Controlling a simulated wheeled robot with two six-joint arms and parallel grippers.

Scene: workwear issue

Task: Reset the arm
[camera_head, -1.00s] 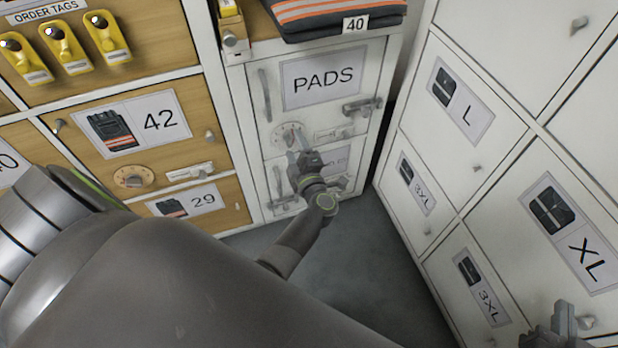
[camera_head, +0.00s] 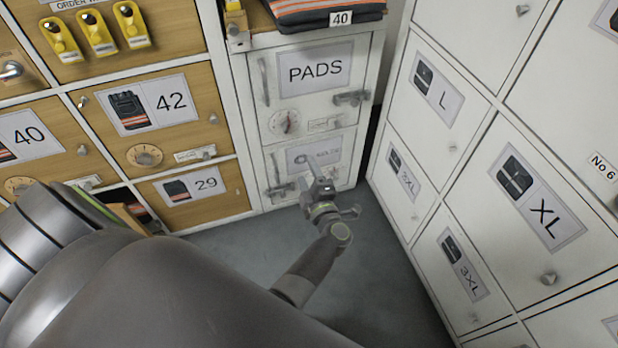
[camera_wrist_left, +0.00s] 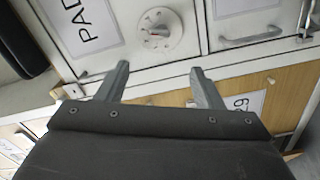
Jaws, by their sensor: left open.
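My left arm comes in from the left in the head view, and its gripper (camera_head: 312,180) hangs in front of the lower white locker door, below the PADS door (camera_head: 306,88). In the left wrist view, the left gripper (camera_wrist_left: 160,82) has its two fingers spread apart with nothing between them. The PADS label and the round dial (camera_wrist_left: 158,32) lie beyond the fingers. In the head view the dial (camera_head: 286,122) is clear of the gripper. My right gripper does not show.
White lockers marked L, XL (camera_head: 541,219) and 3XL stand on the right. Wooden drawers marked 42 (camera_head: 160,104), 29 and 40 are on the left. Folded workwear (camera_head: 316,10) lies on top. Grey floor (camera_head: 390,262) is free between the cabinets.

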